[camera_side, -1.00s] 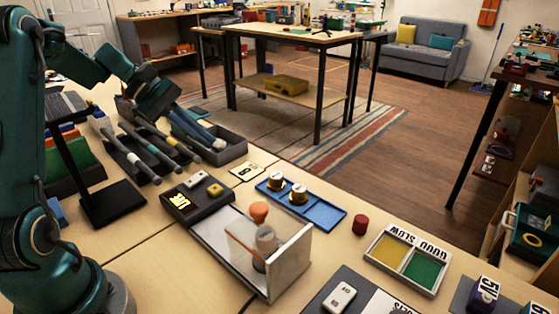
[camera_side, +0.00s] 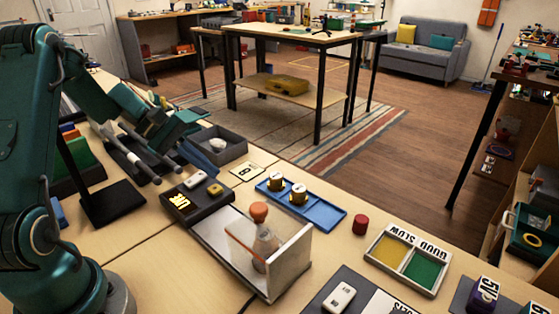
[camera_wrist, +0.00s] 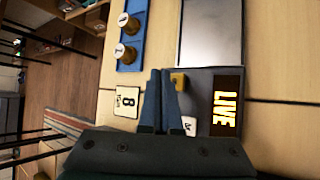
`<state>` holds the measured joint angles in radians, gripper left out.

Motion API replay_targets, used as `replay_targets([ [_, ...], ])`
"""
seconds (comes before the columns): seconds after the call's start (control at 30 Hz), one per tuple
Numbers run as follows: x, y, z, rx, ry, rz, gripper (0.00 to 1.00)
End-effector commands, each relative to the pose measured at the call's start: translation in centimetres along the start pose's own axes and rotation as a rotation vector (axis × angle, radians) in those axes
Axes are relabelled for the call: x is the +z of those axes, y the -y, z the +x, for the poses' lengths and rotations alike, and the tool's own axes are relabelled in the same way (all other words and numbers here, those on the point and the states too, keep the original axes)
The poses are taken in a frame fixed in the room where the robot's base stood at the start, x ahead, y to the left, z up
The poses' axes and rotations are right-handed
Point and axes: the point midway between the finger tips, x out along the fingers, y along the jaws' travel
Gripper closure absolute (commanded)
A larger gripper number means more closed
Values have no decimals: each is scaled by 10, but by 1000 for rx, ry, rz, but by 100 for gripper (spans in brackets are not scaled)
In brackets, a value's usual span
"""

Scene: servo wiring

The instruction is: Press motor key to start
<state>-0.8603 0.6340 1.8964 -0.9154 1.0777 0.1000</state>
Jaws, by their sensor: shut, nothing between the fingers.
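A dark control box (camera_side: 182,216) sits on the bench in the side view with a white key (camera_side: 195,179) and a yellow key (camera_side: 215,189). Its display glows, and in the wrist view the display (camera_wrist: 226,107) reads LIVE. The wrist view also shows the yellow key (camera_wrist: 179,81) just right of my fingertips and the white key (camera_wrist: 189,125), partly marked, beside the fingers. My gripper (camera_wrist: 160,72) is shut and empty, apart from both keys as far as I can tell. In the side view my gripper (camera_side: 203,128) is above the bench, behind the box. An orange-topped piece (camera_side: 259,212) stands behind a clear guard.
A blue tray (camera_side: 330,218) holds two round brass-topped parts. A card marked 8 (camera_side: 247,172) lies near the box. Long dark tools lie under my arm.

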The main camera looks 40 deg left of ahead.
Motion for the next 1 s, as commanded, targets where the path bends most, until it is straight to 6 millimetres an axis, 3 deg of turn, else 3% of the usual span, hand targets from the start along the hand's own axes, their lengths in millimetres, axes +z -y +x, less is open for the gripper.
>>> replay_targets([
  [0.23,-6,6,8,-2,1,0,100],
  [1.0,-6,6,8,-1,0,0,100],
])
